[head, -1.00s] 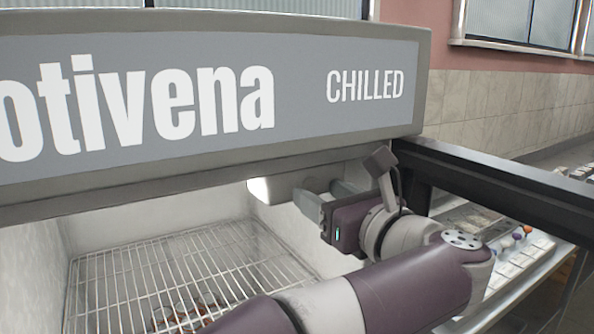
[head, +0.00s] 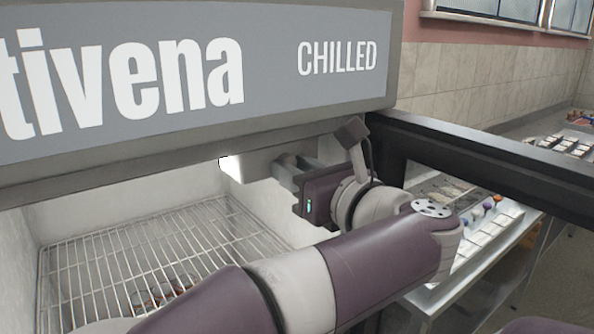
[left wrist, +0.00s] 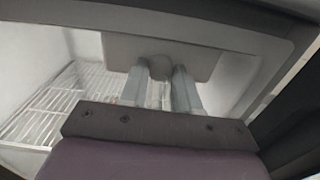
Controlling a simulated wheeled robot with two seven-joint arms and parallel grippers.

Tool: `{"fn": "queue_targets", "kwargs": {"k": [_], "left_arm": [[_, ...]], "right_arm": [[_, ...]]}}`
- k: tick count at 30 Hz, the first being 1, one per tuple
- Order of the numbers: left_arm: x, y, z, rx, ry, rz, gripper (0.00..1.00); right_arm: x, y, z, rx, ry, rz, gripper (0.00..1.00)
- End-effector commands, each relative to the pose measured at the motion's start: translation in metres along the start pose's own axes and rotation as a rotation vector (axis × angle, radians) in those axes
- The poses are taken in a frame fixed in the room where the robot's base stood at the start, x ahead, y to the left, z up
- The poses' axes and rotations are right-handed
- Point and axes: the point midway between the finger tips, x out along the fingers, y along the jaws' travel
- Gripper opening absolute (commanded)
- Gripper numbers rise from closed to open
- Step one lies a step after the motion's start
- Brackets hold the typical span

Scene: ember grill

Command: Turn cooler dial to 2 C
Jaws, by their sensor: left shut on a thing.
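The cooler dial (left wrist: 160,68) is a small grey round knob on a grey housing (head: 252,165) under the cooler's header. My left gripper (head: 287,170) has its fingers on either side of the dial and is shut on it. In the left wrist view, the two grey fingers (left wrist: 160,88) flank the dial. The dial's markings and the temperature it points to cannot be read in either view. My right gripper is not in view.
The cooler header (head: 200,75) reads "CHILLED" above an open bay with a wire rack (head: 165,255). A dark beam (head: 480,165) runs to the right of my left gripper. A counter with small containers (head: 490,235) stands beyond.

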Motion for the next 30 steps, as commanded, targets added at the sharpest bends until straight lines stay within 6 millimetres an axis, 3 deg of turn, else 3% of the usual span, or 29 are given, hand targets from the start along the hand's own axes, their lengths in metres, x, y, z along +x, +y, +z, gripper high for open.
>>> {"fn": "queue_targets", "kwargs": {"k": [15,30], "left_arm": [[0.0,0.001,-0.001,0.38,0.0,0.0,0.01],[0.0,0.001,0.001,0.817,0.0,0.0,0.01]], "right_arm": [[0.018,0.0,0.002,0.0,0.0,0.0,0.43],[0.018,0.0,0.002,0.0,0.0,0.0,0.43]]}}
